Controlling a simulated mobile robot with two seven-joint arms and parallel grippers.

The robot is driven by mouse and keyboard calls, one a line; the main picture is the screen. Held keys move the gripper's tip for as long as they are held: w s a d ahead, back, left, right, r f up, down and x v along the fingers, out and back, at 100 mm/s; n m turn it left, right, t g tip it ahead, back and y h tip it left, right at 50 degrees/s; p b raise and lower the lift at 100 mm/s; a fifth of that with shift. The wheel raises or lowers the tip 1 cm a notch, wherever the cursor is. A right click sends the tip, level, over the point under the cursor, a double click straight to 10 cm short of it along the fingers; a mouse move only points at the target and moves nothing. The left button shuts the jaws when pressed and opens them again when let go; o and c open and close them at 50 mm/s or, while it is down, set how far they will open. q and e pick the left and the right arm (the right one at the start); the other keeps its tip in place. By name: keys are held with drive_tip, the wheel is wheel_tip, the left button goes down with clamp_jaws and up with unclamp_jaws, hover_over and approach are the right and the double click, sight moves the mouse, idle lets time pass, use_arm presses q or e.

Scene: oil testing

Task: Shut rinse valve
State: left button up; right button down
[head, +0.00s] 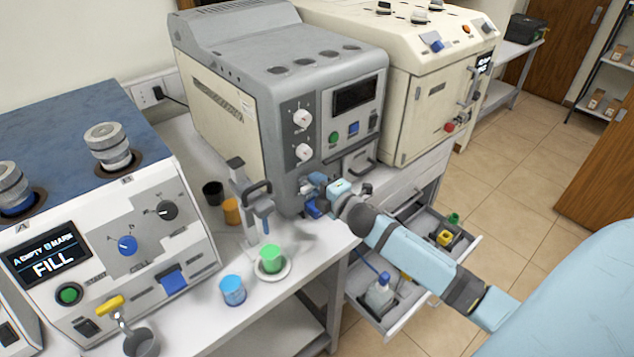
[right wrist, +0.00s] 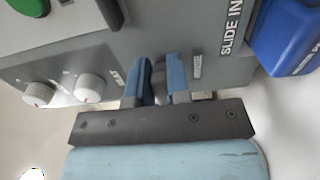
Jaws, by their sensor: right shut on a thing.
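My right gripper (head: 318,196) is at the lower front of the grey testing machine (head: 225,62), near its bottom left corner. In the right wrist view the two blue fingers (right wrist: 159,84) are closed on a small grey part, which I take to be the rinse valve handle (right wrist: 159,70). The fingers cover most of it, so its angle cannot be read. In the head view the gripper hides the valve. My left gripper is not in view.
A green cup on a white dish (head: 287,271) and a blue cup (head: 233,290) stand on the bench left of my gripper. A grey stand (head: 238,180) is close by. An open drawer (head: 466,240) lies under my right arm. The FILL machine (head: 190,232) is at left.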

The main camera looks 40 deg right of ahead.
idle(0.3)
drive_tip(key=c, duration=1.1)
unclamp_jaws()
drive_tip(key=shift+s+d+b, duration=0.2)
drive_tip(key=shift+s+b, duration=0.2)
drive_tip(key=shift+s, duration=1.9)
drive_tip(key=shift+s+d+b, duration=0.15)
drive_tip(key=shift+s+b, duration=0.2)
drive_tip(key=shift+s, duration=1.95)
drive_tip(key=shift+s+d+b, duration=0.2)
drive_tip(key=shift+s+b, duration=0.2)
drive_tip(key=shift+s, duration=1.9)
drive_tip(key=s+a+f+m+g+p, duration=0.2)
drive_tip(key=s+a+f+m, duration=0.2)
drive_tip(key=a+f+m, duration=0.1)
drive_tip(key=s+a+f+m+g+y+p, duration=0.1)
drive_tip(key=s+a+f+m+g+p, duration=0.1)
drive_tip(key=s+a+f+m, duration=0.3)
drive_tip(key=s+a+f+m+g+p, duration=0.2)
drive_tip(key=s+a+f+m+g, duration=0.1)
drive_tip(key=a, duration=0.7)
drive_tip(key=shift+s+f+m+y, duration=0.3)
drive_tip(key=shift+s+f+m, duration=0.6)
drive_tip(key=shift+m, duration=0.5)
